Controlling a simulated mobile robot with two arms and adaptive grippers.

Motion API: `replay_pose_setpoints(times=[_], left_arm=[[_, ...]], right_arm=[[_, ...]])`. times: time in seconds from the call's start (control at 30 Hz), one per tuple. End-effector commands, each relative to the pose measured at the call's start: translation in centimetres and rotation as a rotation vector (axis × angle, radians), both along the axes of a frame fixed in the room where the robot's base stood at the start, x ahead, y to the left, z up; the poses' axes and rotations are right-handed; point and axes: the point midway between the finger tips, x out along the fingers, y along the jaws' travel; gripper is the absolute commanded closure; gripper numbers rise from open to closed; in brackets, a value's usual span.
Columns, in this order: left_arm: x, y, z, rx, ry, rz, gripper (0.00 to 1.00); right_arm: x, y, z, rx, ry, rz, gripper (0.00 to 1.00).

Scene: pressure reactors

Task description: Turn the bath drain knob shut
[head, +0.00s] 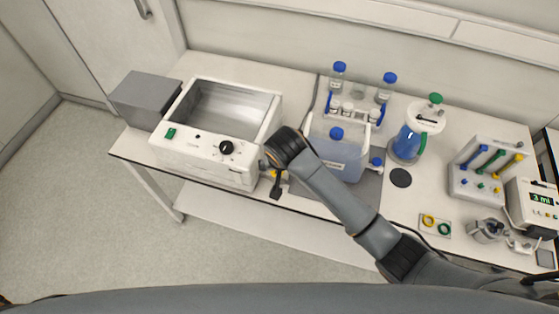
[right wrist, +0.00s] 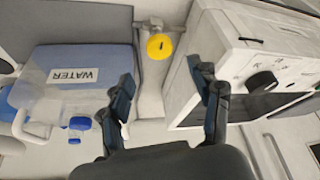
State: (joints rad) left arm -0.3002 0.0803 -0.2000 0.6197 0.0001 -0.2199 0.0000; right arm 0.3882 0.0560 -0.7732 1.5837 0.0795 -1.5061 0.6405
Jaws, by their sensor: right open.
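The bath (head: 205,157) is a white box with a steel basin, a black dial and a green switch, standing on the bench at the left. The yellow drain knob (right wrist: 159,46) is on the side of the bath facing the blue water container. In the head view only a bit of yellow (head: 270,173) shows beside my gripper. My right gripper (head: 277,188) is at the bath's right front corner. In the right wrist view its fingers (right wrist: 163,82) are open and empty, with the knob beyond the tips, between them and apart from them. My left gripper is out of view.
The blue water container (head: 338,157) labelled WATER stands close to the right of my gripper. A grey box (head: 146,98) is left of the bath. A bottle rack (head: 355,112), a blue flask (head: 408,143) and a tool rack (head: 490,172) stand further right. Floor in front is clear.

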Motion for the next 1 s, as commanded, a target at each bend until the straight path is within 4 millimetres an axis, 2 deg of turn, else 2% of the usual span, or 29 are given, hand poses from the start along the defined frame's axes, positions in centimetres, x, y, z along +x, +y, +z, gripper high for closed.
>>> replay_pose_setpoints(times=[0.1,0.3,0.87,1.0], left_arm=[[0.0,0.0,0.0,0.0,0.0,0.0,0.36],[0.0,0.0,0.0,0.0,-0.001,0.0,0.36],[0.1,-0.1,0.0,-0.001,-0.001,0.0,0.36],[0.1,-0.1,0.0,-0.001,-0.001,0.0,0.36]], right_arm=[[-0.7,-0.1,1.8,0.002,-0.002,-0.001,0.36],[-1.3,-0.2,3.2,-0.001,0.0,-0.001,0.36],[-1.4,-0.2,3.4,-0.001,0.001,0.0,0.36],[-2.4,-0.6,2.9,0.016,0.013,0.005,0.36]])
